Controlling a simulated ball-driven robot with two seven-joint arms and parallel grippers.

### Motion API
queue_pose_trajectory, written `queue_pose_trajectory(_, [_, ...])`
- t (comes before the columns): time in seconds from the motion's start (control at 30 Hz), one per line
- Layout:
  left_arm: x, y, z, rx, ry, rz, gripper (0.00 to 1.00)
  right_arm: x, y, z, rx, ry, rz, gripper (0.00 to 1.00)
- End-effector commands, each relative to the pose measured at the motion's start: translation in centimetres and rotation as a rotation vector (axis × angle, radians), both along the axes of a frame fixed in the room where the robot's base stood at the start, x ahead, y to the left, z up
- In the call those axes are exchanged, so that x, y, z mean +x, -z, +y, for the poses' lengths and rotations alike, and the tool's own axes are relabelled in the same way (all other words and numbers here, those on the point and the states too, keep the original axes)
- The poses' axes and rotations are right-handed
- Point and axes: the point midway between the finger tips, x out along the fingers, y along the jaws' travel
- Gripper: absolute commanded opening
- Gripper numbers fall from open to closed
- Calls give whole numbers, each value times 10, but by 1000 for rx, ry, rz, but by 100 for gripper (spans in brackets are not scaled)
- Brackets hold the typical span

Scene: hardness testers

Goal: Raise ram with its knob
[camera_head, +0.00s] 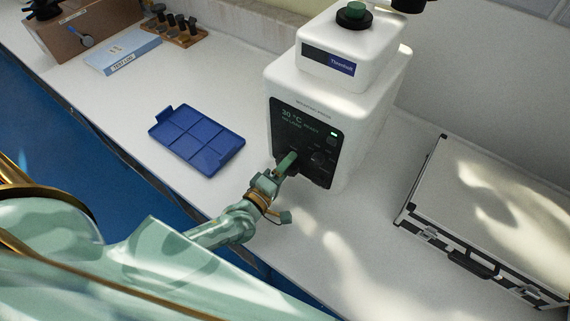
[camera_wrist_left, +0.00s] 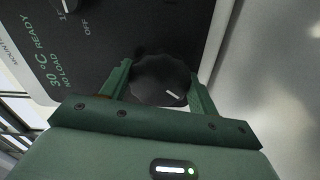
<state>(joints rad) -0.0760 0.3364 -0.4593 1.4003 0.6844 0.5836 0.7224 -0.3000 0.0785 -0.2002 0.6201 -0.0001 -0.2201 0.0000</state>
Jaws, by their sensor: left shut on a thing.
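The white press (camera_head: 380,80) stands on the bench with a dark front panel (camera_head: 288,120) reading 30 °C, READY and NO LOAD. My left gripper (camera_head: 293,168) is at the lower part of this panel and hides most of what it holds. In the left wrist view, a round black knob (camera_wrist_left: 158,78) with a white pointer mark sits between the two green fingers of my left gripper (camera_wrist_left: 160,82). The fingers are shut on the knob, one on each side. A smaller control (camera_head: 318,158) shows above it on the panel. The ram is not visible.
A blue divided tray (camera_head: 197,140) lies left of the press. A silver case (camera_head: 480,190) lies to the right. Behind are a light-blue box (camera_head: 123,50), a wooden rack (camera_head: 180,35) with dark pieces and a brown box (camera_head: 85,35). The bench between press and case is clear.

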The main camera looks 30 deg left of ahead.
Motion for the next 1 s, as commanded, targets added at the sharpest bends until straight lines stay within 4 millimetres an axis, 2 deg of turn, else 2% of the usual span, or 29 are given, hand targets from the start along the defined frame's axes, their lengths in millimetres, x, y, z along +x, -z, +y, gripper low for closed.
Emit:
queue_pose_trajectory(0.6, [-1,1,-1,544,2,-73,38,5,-23,-2,-3,-1,-11,82])
queue_pose_trajectory(1.0, [-1,3,-1,727,4,-98,38,6,-28,-2,-2,-1,-13,82])
